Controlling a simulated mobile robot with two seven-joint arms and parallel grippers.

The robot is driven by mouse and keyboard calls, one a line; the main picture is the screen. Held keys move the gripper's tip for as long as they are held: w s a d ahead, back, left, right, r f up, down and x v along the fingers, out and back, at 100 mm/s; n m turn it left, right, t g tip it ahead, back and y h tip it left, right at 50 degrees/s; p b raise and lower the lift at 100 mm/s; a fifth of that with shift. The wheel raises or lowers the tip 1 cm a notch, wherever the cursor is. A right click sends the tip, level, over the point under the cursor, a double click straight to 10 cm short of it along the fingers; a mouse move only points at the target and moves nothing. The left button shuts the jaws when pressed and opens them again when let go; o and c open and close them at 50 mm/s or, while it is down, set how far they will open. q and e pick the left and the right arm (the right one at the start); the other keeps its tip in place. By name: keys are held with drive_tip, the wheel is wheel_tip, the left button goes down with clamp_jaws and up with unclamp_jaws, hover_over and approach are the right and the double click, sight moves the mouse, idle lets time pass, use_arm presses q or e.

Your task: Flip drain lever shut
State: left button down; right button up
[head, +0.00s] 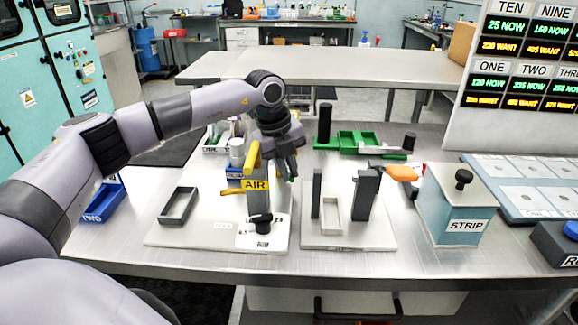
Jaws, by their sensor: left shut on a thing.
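A dark grey post with a yellow AIR label (255,184) stands on a white base plate (277,241) with a black knob (261,222) at its front. A yellow upright piece (253,155) rises above the label, and a yellow bar (231,191) sticks out to the left of the post. I cannot tell which yellow piece is the drain lever. My left gripper (288,172) points down just right of and behind the AIR post. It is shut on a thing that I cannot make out. My right gripper is not in view.
A grey open frame (178,206) lies left of the post. A white plate (374,236) with dark uprights stands to the right. A teal STRIP box (453,205), an orange-handled tool (403,173), green trays (357,139) and a blue bin (104,202) stand around. The front bench strip is clear.

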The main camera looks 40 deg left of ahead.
use_arm(q)
drive_tip(key=shift+s+a+m, duration=0.1)
drive_tip(key=shift+s+m, duration=0.1)
drive_tip(key=shift+m, duration=0.4)
drive_tip(key=c, duration=1.2)
unclamp_jaws()
drive_tip(key=shift+o, duration=0.2)
drive_tip(key=shift+r, duration=0.1)
drive_tip(key=v, duration=0.7)
drive_tip(key=shift+a, duration=0.15)
